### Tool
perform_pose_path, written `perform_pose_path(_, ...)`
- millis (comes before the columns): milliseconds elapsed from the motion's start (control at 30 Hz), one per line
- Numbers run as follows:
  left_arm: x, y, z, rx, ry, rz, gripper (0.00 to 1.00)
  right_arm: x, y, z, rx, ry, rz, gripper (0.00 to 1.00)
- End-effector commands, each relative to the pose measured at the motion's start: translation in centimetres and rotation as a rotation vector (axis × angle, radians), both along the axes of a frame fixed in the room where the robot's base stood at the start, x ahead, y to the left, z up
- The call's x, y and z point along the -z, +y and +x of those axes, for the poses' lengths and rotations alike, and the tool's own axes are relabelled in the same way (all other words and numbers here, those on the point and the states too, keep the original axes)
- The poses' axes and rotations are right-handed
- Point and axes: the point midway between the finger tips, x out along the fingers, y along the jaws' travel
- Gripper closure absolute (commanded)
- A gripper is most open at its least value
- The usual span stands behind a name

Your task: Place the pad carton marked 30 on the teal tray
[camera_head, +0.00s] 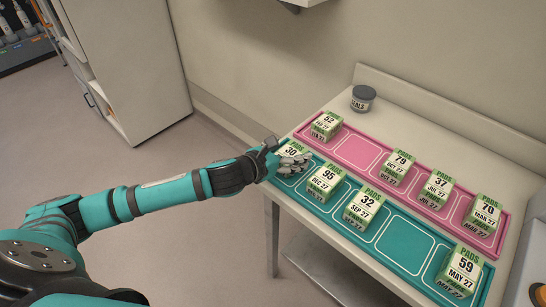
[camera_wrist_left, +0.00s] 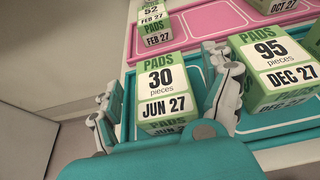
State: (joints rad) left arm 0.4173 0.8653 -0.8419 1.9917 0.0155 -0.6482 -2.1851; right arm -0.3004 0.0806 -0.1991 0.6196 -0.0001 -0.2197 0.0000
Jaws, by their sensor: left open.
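The pad carton marked 30 (camera_head: 291,149) is green and white and stands at the left end of the teal tray (camera_head: 405,243). The gripper partly hides it in the head view. In the left wrist view the carton (camera_wrist_left: 162,80) shows "30 pieces" and "JUN 27". My left gripper (camera_head: 294,162) is open, with one finger on each side of this carton. Whether the fingers touch it I cannot tell. My right gripper is not in view.
Cartons 95 (camera_head: 325,180), 32 (camera_head: 364,207) and 59 (camera_head: 460,270) stand on the teal tray, with an empty slot between 32 and 59. Behind it, the pink tray (camera_head: 355,150) holds several cartons. A grey jar (camera_head: 363,98) stands at the back.

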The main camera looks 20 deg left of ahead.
Motion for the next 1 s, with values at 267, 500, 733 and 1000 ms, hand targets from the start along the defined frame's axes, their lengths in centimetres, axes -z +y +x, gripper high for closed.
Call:
perform_pose_path(267,-2.2,1.9,-5.4,0.002,0.0,0.005,0.17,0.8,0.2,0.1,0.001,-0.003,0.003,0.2)
perform_pose_path(500,-3.4,2.8,-8.0,-0.001,0.001,0.002,0.17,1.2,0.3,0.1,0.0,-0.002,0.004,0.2)
perform_pose_path(733,-3.7,2.9,-8.4,-0.001,-0.001,0.0,0.17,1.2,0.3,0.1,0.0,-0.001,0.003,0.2)
perform_pose_path(1000,-3.7,2.9,-8.3,-0.001,-0.001,0.0,0.17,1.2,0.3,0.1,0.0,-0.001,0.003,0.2)
